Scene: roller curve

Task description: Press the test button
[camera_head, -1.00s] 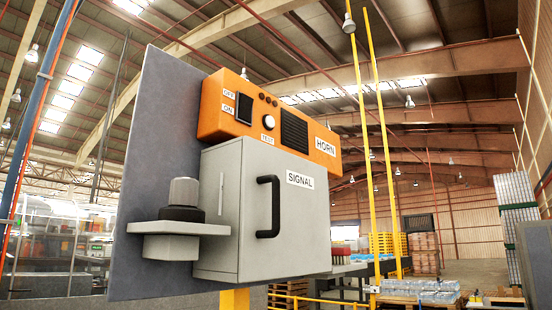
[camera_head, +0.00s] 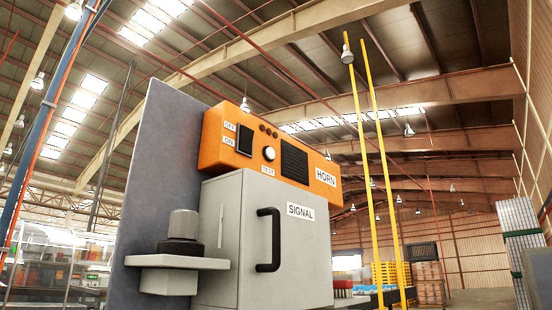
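The test button (camera_head: 269,153) is a round white knob on the front of the orange horn box (camera_head: 222,137), just above a small label reading TEST (camera_head: 271,170). A black rocker switch (camera_head: 244,138) with OFF and ON labels sits to its left. A dark grille (camera_head: 294,161) and a HORN label (camera_head: 325,177) are to its right. Neither of my grippers shows in the head view, and nothing covers the button.
Below the horn box is a grey SIGNAL cabinet (camera_head: 255,215) with a black handle (camera_head: 268,240), its door shut. A grey and black beacon (camera_head: 182,232) stands on a bracket at left. All are mounted on a grey panel (camera_head: 160,150). Yellow poles (camera_head: 375,150) rise behind.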

